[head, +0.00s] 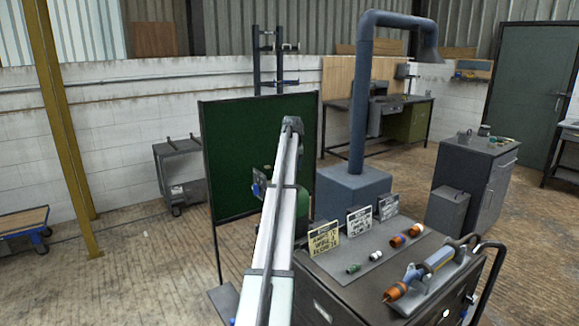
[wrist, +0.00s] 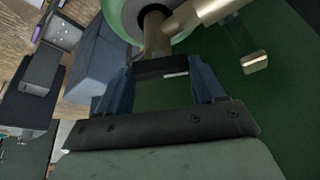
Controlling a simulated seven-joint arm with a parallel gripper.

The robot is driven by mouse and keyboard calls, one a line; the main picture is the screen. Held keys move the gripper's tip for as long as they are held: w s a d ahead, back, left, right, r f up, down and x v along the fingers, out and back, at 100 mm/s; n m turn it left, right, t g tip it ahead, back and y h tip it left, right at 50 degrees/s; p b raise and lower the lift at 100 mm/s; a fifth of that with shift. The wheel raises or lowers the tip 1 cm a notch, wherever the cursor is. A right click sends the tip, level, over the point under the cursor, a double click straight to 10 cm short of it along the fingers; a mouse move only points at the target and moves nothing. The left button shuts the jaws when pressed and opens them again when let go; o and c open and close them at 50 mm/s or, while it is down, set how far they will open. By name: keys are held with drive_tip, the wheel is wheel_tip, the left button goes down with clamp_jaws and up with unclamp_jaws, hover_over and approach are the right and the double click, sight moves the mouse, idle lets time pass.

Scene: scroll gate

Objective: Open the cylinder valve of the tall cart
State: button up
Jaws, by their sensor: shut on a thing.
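My gripper (wrist: 162,75) has its two blue fingers closed on the sides of a dark bar-like part (wrist: 160,67), which looks like the valve's knob. Behind that part a brass valve body (wrist: 155,40) joins the rounded green top of a cylinder (wrist: 120,14), cut off by the top edge of the wrist view. A brass pipe (wrist: 205,12) leads off to the upper right. In the head view my arm covers most of this place; a strip of green cylinder (head: 303,203) shows right of the arm. The tall cart itself cannot be made out.
A dark green screen (head: 245,135) stands behind the arm. A grey cabinet (head: 345,285) with fittings and signs is to the right. A blue fume unit (head: 352,190) stands behind it.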

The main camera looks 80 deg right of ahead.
drive_tip(key=n, duration=0.2)
drive_tip(key=n+t, duration=0.1)
drive_tip(key=n, duration=0.1)
drive_tip(key=shift+s+d+n+t+y, duration=0.1)
drive_tip(key=shift+s+n+t+y, duration=0.05)
drive_tip(key=shift+n+t+y, duration=0.2)
drive_tip(key=n+y, duration=0.1)
drive_tip(key=n, duration=0.1)
drive_tip(key=n+t+y, duration=0.1)
drive_tip(key=n, duration=0.2)
drive_tip(key=shift+s+d, duration=0.1)
drive_tip(key=shift+d, duration=0.05)
drive_tip(key=n+y, duration=0.1)
drive_tip(key=n, duration=0.1)
drive_tip(key=n+y, duration=0.1)
drive_tip(key=n, duration=0.2)
drive_tip(key=shift+d+n+t, duration=0.2)
drive_tip(key=shift+n+t, duration=0.15)
drive_tip(key=shift+n+g+y, duration=0.2)
drive_tip(key=shift+n+y, duration=0.3)
drive_tip(key=shift+n, duration=0.8)
drive_tip(key=shift+n+g+y, duration=0.2)
drive_tip(key=shift+n+y, duration=0.25)
drive_tip(key=shift+n, duration=0.85)
drive_tip(key=o, duration=1)
drive_tip(key=shift+o, duration=0.2)
drive_tip(key=shift+r, duration=0.15)
